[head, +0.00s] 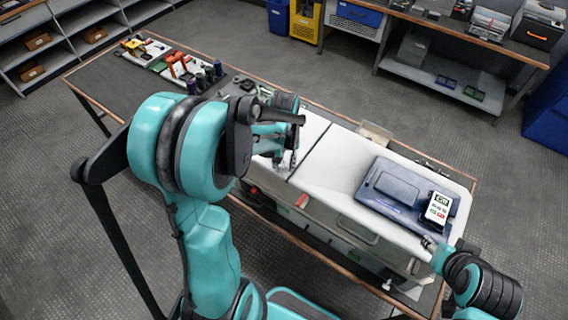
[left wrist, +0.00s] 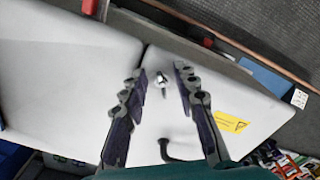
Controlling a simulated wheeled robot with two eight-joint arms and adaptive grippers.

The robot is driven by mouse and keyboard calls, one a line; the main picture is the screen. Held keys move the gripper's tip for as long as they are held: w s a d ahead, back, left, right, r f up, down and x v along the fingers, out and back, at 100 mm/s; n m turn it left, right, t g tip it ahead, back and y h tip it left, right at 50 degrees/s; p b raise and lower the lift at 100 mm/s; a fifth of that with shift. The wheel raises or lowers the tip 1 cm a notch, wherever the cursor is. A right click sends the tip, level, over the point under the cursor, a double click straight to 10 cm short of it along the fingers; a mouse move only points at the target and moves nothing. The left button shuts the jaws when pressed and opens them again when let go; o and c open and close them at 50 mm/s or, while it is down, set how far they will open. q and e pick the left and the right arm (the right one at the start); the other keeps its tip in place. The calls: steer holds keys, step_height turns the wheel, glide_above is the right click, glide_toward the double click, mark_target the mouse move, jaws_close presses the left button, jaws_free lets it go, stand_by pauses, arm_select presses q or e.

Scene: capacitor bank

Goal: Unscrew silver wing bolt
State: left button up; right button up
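The silver wing bolt (left wrist: 162,84) stands on a white panel (left wrist: 205,95) in the left wrist view, close to the seam between two white panels. My left gripper (left wrist: 161,72) is open, with one dark finger on each side of the bolt and a visible gap to each. In the head view my left gripper (head: 287,162) points down at the left part of the white cabinet (head: 335,165), and my arm hides much of that area. The bolt cannot be made out there. My right gripper (head: 430,243) is at the cabinet's near right corner; its finger state is unclear.
A black handle (left wrist: 178,152) and a yellow warning label (left wrist: 231,122) are on the panel near the bolt.

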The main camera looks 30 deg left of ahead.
arm_select(q)
jaws_close()
steer(key=shift+w+n, duration=0.1)
steer(key=shift+n, duration=0.5)
steer(key=n, duration=0.2)
steer(key=n+b, duration=0.1)
steer(key=shift+w+d+n+b, duration=0.2)
steer(key=shift+n+b, duration=0.1)
steer(key=shift+n, duration=0.1)
steer(key=n, duration=0.2)
steer(key=n+b, duration=0.1)
steer(key=n, duration=0.2)
steer(key=shift+w+d, duration=0.1)
steer(key=shift+w, duration=0.1)
stand_by(0.4)
